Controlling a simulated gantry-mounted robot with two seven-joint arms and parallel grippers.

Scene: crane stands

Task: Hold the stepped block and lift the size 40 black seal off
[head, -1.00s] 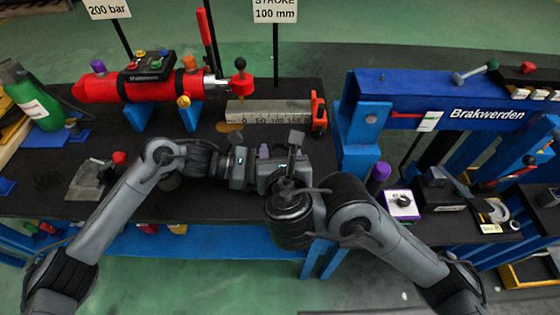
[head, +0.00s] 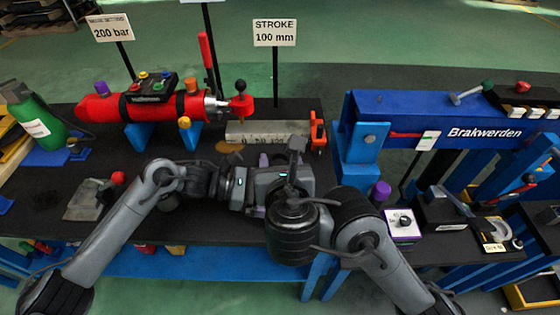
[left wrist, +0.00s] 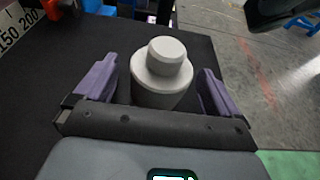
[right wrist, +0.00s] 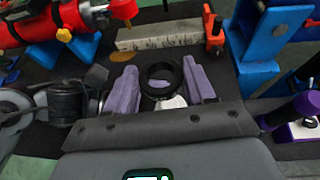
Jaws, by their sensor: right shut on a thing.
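The stepped block (left wrist: 161,72), a pale grey stepped cylinder, stands between the purple fingers of my left gripper (left wrist: 157,90) in the left wrist view. A gap shows on each side of it, so this gripper looks open around the block. In the right wrist view the black seal (right wrist: 147,79), a ring, is held between the purple fingers of my right gripper (right wrist: 161,84). A whitish part of what seems to be the block (right wrist: 173,102) shows just below the ring, which looks clear of it. In the head view the arms hide the block and the seal.
A red cylinder (head: 98,107) on blue stands and a grey ruler block (head: 270,130) lie behind the arms on the black bench (head: 205,222). The blue press frame (head: 420,105) stands to the right. A grey wedge-like part (head: 85,205) lies at left.

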